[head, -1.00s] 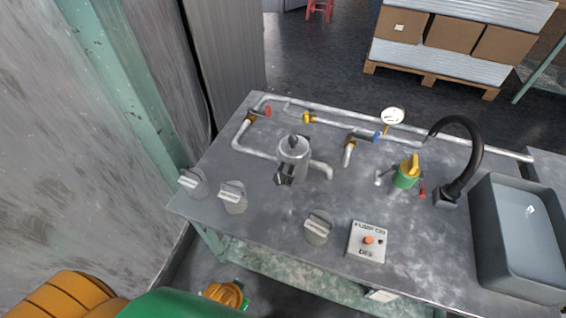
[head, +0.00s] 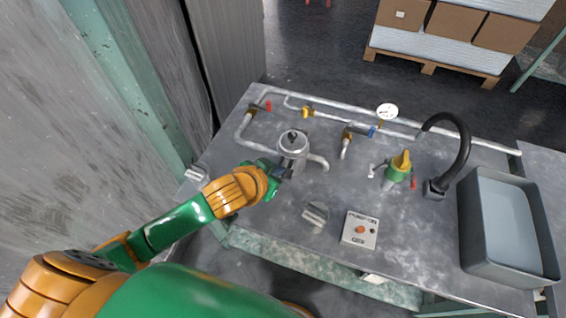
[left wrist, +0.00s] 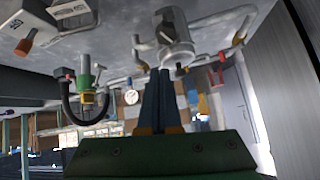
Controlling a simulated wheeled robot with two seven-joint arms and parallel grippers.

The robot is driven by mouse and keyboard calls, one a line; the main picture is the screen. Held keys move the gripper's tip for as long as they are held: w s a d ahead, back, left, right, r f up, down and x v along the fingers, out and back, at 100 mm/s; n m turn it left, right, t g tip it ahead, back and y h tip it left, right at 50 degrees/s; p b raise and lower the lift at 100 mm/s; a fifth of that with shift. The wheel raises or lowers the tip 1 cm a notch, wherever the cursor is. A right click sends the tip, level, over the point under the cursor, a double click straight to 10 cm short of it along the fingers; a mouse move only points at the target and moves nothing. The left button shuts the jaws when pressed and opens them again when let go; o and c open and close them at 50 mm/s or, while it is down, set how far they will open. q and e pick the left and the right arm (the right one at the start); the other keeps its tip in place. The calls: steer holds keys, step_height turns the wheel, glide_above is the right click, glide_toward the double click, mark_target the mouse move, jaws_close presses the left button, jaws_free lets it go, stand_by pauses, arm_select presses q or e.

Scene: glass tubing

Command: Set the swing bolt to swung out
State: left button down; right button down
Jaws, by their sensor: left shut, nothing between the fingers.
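A grey metal pot-shaped vessel (head: 293,144) with a round lid stands on the metal bench, a curved pipe at its right. It also shows large in the left wrist view (left wrist: 178,50). The swing bolt seems to belong to its near side. There my left gripper (head: 284,172) covers it in the head view, so I cannot tell how the bolt stands. In the left wrist view my left gripper's dark fingers (left wrist: 164,74) are together and empty, their tips close to the vessel's side. I cannot tell whether they touch it. My right gripper is not seen.
Pipes with red, yellow and blue valve handles run behind the vessel, with a gauge (head: 387,111). A grey clamp-like block (head: 316,212), a switch box (head: 360,229), a green-yellow valve (head: 398,168), a black tap (head: 464,150) and a sink (head: 475,235) stand right.

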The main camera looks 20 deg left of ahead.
arm_select(q)
steer(key=shift+t, duration=0.4)
steer(key=x, duration=0.3)
steer(key=w+r+b+x, duration=0.1)
steer(key=x, duration=0.3)
steer(key=b+x, duration=0.1)
steer(key=x, duration=0.2)
steer(key=shift+w+a+r, duration=0.25)
steer(key=shift+w, duration=0.25)
steer(key=s, duration=0.1)
steer(key=s+f, duration=0.1)
steer(key=a, duration=0.1)
steer(key=shift+s+f+p, duration=0.25)
steer(key=shift+s+p, duration=0.15)
steer(key=shift+s+a+f, duration=0.1)
steer(key=shift+s+f, duration=0.05)
steer(key=shift+s, duration=0.15)
steer(key=shift+f, duration=0.1)
